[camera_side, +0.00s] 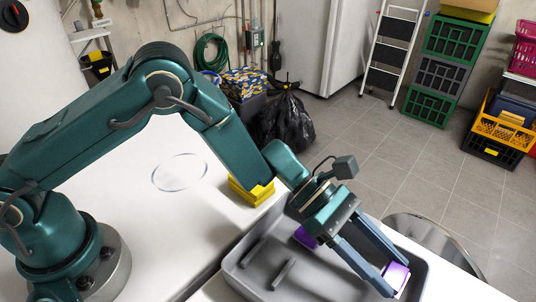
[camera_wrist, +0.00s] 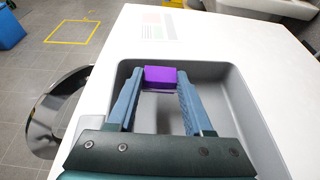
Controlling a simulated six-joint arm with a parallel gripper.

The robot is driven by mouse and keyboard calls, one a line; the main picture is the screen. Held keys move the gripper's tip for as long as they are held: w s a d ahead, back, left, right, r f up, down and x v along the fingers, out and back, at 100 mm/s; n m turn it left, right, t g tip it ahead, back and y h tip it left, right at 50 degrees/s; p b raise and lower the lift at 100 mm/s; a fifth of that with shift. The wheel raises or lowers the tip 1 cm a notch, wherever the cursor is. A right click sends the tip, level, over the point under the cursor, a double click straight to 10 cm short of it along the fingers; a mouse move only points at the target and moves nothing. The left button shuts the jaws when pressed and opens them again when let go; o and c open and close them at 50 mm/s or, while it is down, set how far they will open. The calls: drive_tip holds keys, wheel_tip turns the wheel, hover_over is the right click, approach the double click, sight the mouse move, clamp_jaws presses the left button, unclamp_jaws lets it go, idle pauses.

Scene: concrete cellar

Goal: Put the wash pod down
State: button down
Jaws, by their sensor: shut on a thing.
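My gripper (camera_side: 388,278) points down over the right end of a grey tray (camera_side: 243,265). It is shut on a purple wash pod (camera_side: 397,275), whose near face looks pale. In the wrist view the pod (camera_wrist: 161,77) sits between the fingertips of my gripper (camera_wrist: 160,84), with the tray (camera_wrist: 232,85) around and below it. I cannot tell whether the pod touches the tray floor. A second purple thing (camera_side: 305,237) shows at the tray's back side, partly hidden by my gripper.
A yellow block (camera_side: 250,191) stands behind the tray, and a clear round disc (camera_side: 180,172) lies on the white table. A round stool (camera_side: 420,232) stands beyond the table edge. The table's middle is mostly bare.

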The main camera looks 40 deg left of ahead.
drive_tip(key=shift+f, duration=1.75)
drive_tip(key=shift+f, duration=0.15)
drive_tip(key=shift+c, duration=1.5)
unclamp_jaws()
